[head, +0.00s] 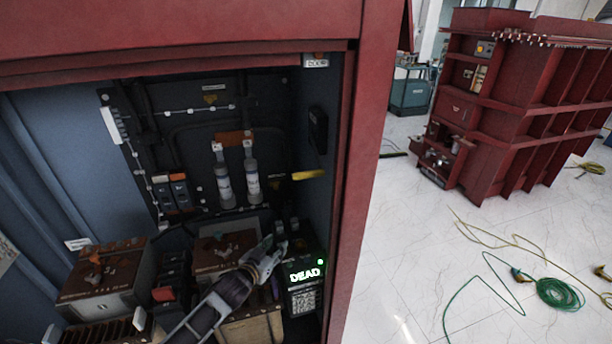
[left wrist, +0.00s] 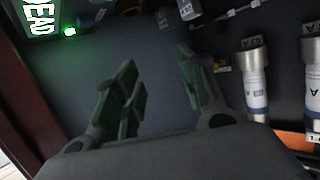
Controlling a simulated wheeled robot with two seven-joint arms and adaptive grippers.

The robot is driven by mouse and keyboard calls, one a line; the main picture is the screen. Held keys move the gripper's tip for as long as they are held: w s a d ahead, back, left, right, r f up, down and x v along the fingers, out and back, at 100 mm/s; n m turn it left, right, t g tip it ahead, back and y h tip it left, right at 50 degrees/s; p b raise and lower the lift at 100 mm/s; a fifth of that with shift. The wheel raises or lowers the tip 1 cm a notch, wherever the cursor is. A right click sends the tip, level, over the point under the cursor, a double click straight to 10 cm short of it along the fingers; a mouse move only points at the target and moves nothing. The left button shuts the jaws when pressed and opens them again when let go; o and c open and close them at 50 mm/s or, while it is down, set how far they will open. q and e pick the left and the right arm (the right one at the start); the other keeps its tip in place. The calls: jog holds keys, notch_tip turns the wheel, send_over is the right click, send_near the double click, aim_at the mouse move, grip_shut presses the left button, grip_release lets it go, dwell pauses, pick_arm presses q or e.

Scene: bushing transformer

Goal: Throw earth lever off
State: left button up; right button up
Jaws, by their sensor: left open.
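A yellow lever handle (head: 309,174), which I take to be the earth lever, sticks out near the right wall of the red cabinet in the head view. It lies nearly level, tilted slightly. My left gripper (head: 272,247) is below and to the left of it in the picture, apart from it. In the left wrist view the left gripper (left wrist: 160,85) is open, with nothing between its fingers. I cannot make out the yellow handle in that view. My right gripper is not in view.
A panel reading DEAD (head: 305,273) with a green light is just right of the gripper; the display also shows in the wrist view (left wrist: 40,18). Two white fuse tubes (head: 224,182) (head: 252,176) stand behind. The cabinet's red post (head: 357,170) bounds the right. Boxes (head: 105,280) fill the lower left.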

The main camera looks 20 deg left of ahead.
pick_arm(q)
jog(key=w+r+m+t+h, duration=0.4)
jog(key=r+h, duration=0.3)
jog(key=r, duration=0.5)
jog(key=m+g+h, duration=0.8)
jog(key=m+h, duration=0.2)
jog(key=h, duration=0.1)
send_near(307, 175)
jog(key=a+f, duration=0.2)
jog(key=a, duration=0.1)
jog(key=shift+s+a+f, duration=0.1)
jog(key=shift+s+a, duration=0.1)
jog(key=shift+s, duration=0.15)
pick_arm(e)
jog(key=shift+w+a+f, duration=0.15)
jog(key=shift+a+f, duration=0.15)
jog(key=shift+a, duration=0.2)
pick_arm(q)
jog(key=shift+d, duration=0.1)
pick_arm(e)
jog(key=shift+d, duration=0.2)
